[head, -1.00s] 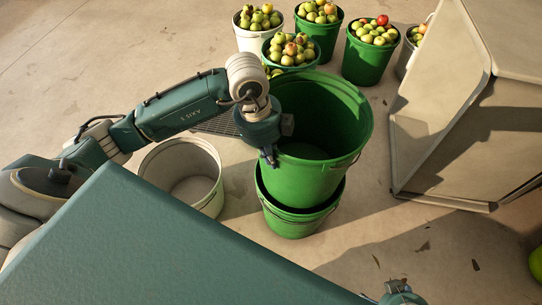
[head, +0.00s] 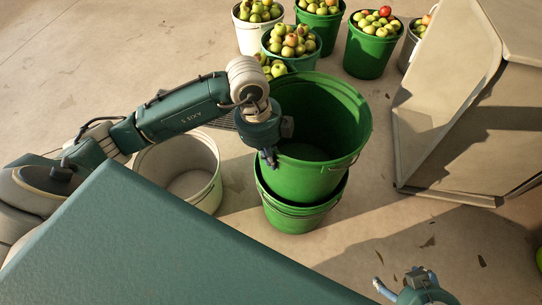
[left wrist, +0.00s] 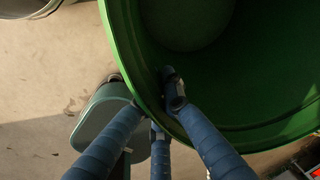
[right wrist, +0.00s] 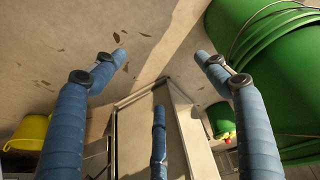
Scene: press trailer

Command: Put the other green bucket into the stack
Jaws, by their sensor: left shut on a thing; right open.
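My left gripper (head: 268,158) is shut on the near-left rim of a large empty green bucket (head: 330,112). In the left wrist view its blue fingers pinch the rim of this green bucket (left wrist: 215,95). The held bucket is roughly upright, directly over the green stack (head: 298,218), and hides the stack's opening. Its lower part appears to be inside the stack's rim; how deep I cannot tell. My right gripper (head: 400,280) is open and empty, low at the bottom right of the head view. In the right wrist view, green bucket walls (right wrist: 285,75) stand to its right.
An empty white bucket (head: 205,190) stands left of the stack. Several fruit-filled buckets (head: 368,58) stand behind. A large beige box-like structure (head: 470,110) is at right. A yellow bucket (right wrist: 28,132) shows in the right wrist view. Floor right of the stack is clear.

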